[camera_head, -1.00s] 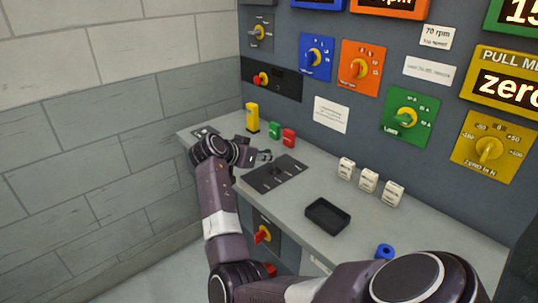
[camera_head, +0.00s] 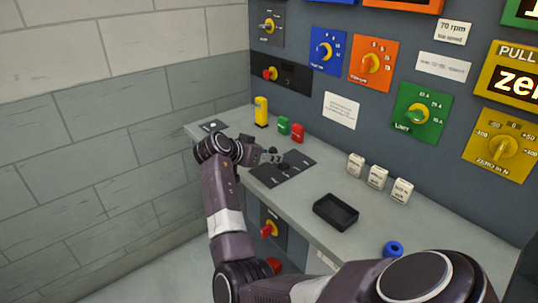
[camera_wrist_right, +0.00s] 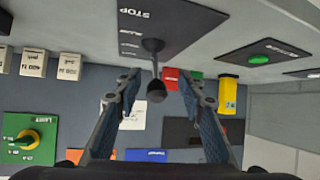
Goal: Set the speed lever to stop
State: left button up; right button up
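The speed lever (camera_wrist_right: 156,88) is a black stalk with a round knob on a black plate (camera_wrist_right: 190,22) marked STOP, with smaller labels in a row. The plate also shows on the bench in the head view (camera_head: 290,178), where the lever is small and partly hidden by my gripper. My right gripper (camera_head: 272,157) is at the plate. In the right wrist view it (camera_wrist_right: 159,80) is open, one finger on each side of the knob, with gaps visible. The lever's exact mark cannot be read. My left gripper is not in view.
A yellow block (camera_head: 261,112), a green block (camera_head: 283,126) and a red block (camera_head: 298,133) stand behind the plate. A black tray (camera_head: 335,213), white labelled blocks (camera_head: 377,178) and a blue ring (camera_head: 393,249) are to the right. A wall panel with knobs rises behind.

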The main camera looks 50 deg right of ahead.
jog(key=shift+s+r, duration=0.1)
jog(key=shift+r, duration=0.2)
jog(key=v, duration=1.1)
jog(key=shift+a, duration=0.4)
